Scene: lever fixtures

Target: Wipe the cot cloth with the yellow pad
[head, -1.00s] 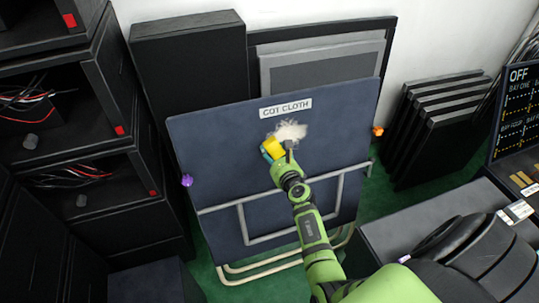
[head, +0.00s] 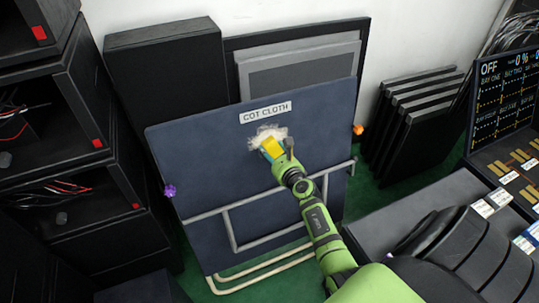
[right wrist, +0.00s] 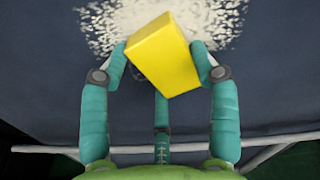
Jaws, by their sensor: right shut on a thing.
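The cot cloth (head: 220,165) is a dark blue upright sheet with a white label (head: 265,112) reading "COT CLOTH". A pale whitish patch (head: 258,133) is on it just below the label; it also shows in the right wrist view (right wrist: 205,18). My right gripper (head: 275,152) is shut on the yellow pad (head: 271,143), at the lower part of the patch. In the right wrist view the yellow pad (right wrist: 163,55) sits tilted between the teal fingers and overlaps the patch. Whether the pad touches the cloth I cannot tell. My left gripper is out of view.
A grey tube frame (head: 225,228) crosses the cloth's lower part. A purple knob (head: 169,191) and an orange knob (head: 358,129) are at its sides. Black cabinets (head: 75,215) stand at left, black panels (head: 405,130) and a display board (head: 503,95) at right.

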